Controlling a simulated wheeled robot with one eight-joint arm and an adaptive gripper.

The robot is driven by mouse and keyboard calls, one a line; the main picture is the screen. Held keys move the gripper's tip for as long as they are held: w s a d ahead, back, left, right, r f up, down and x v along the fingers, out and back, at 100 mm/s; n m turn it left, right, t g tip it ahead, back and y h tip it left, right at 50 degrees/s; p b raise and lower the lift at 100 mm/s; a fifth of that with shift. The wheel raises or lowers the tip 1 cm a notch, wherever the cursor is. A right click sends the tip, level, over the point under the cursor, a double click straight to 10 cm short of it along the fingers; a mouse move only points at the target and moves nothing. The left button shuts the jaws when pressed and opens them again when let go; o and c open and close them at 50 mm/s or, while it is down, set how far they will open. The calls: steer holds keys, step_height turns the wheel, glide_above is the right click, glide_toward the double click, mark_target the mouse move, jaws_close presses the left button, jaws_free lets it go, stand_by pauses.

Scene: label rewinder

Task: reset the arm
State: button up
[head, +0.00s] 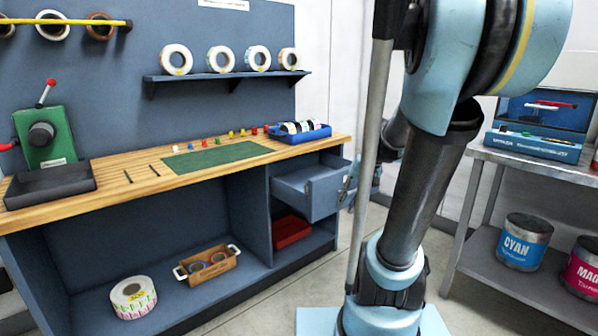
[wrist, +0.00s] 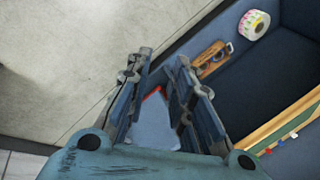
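My arm (head: 425,190) stands upright at the right of the head view, its lower part over the floor in front of the bench. My gripper (wrist: 162,62) shows in the wrist view with its two fingers apart and nothing held between them. It points down past the bench front. The blue-grey drawer (head: 312,190) of the bench is pulled out. A blue-grey surface, likely this drawer, shows between the fingers in the wrist view (wrist: 155,128); I cannot tell how far below. In the head view, my gripper is mostly hidden behind my arm, near the drawer's right side.
The wooden bench (head: 110,180) holds a green press (head: 46,140), a green mat (head: 218,157) and a blue tray (head: 300,132). A label roll (head: 133,297), a wooden caddy (head: 208,265) and a red bin (head: 291,232) sit below. A metal cart (head: 487,245) stands right. Floor between is clear.

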steer(key=s+d+f+n+h, duration=0.1)
steer(key=s+f+h, duration=0.1)
steer(key=s, duration=0.5)
steer(key=s+d+f+n+h, duration=0.1)
steer(key=s+d+f+h, duration=0.1)
steer(key=s+f, duration=0.3)
steer(key=shift+s+d, duration=0.25)
steer(key=shift+s, duration=0.7)
steer(key=shift+w+f, duration=0.2)
steer(key=shift+w, duration=0.25)
